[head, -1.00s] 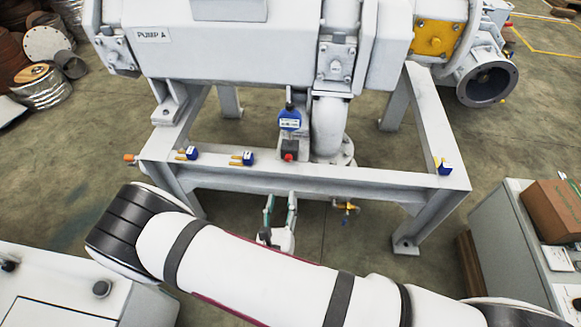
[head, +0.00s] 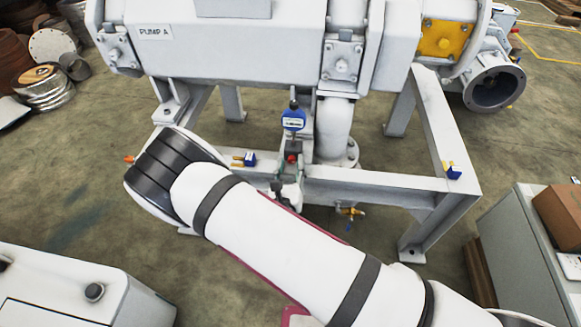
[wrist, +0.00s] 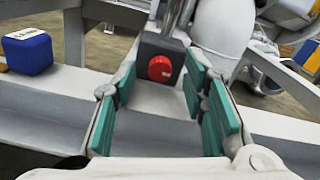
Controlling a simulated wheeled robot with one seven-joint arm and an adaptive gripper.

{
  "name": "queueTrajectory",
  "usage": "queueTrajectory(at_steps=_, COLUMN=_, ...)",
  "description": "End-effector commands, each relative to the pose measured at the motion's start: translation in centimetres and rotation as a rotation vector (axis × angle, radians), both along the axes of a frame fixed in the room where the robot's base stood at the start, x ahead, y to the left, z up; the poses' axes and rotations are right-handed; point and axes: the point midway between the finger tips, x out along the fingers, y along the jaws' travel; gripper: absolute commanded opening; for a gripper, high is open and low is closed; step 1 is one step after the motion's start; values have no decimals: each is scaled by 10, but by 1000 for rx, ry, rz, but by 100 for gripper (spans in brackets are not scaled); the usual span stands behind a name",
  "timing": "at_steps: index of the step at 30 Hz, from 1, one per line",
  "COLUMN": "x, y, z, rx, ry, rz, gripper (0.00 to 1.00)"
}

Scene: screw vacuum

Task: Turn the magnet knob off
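The red magnet knob (head: 292,158) sits on the front of a dark block at the foot of a blue-faced dial gauge (head: 293,120). My gripper (head: 289,172) is at the front beam, close before the knob. In the wrist view my gripper (wrist: 160,87) is open, with green finger pads left and right and nothing between them. The knob appears centred between the fingertips, a little beyond them. No contact with the knob is visible.
The block stands on the grey frame beam (head: 375,184) beside a thick white pipe (head: 333,128). A blue block with brass fittings (head: 246,159) is to the left, and another blue block (head: 452,171) is on the right beam. A brass valve (head: 350,211) hangs below the beam.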

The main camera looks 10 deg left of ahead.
Motion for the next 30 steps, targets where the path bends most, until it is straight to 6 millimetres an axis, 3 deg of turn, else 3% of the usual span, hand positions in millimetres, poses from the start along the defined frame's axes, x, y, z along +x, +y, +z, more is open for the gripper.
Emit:
queueTrajectory(at_steps=4, x=0, y=0, z=0, rx=0, ry=0, rz=0, gripper=39)
queueTrajectory(at_steps=9, x=0, y=0, z=0, rx=0, ry=0, rz=0, gripper=1)
queueTrajectory(at_steps=16, x=0, y=0, z=1, rx=-22, ry=1, rz=0, gripper=0)
queueTrajectory(at_steps=24, x=-1, y=0, z=1, rx=-228, ry=7, rz=1, gripper=0)
queueTrajectory(at_steps=30, x=0, y=0, z=0, rx=-266, ry=7, rz=0, gripper=0)
